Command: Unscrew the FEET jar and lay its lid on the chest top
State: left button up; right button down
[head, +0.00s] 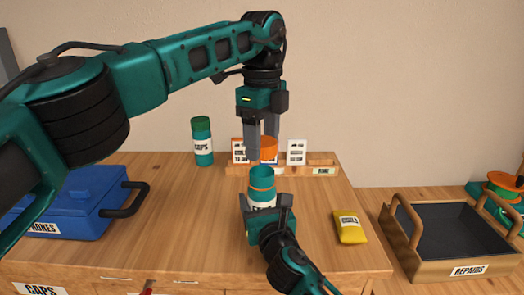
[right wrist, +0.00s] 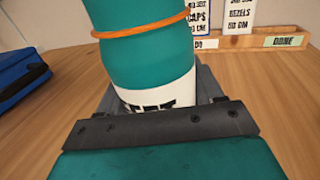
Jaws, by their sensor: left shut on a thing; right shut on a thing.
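The teal FEET jar (head: 262,179) stands on the chest top (head: 160,215), its mouth uncovered, with an orange ring around its body. My right gripper (head: 267,204) is shut around the jar's lower part. The right wrist view also shows the jar (right wrist: 145,60), its white label partly hidden by the gripper. My left gripper (head: 264,150) is shut on an orange lid (head: 268,147) and holds it just above the jar's mouth, apart from it.
A green-capped CAPS jar (head: 203,147) stands at the back left. A wooden card rack (head: 240,170) is behind the FEET jar. A blue box (head: 85,205) is at left, a yellow packet (head: 349,227) at right. A REPAIRS tray (head: 425,267) stands further right. The chest top's left-middle is bare.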

jog(key=shift+c, duration=0.4)
grip_release()
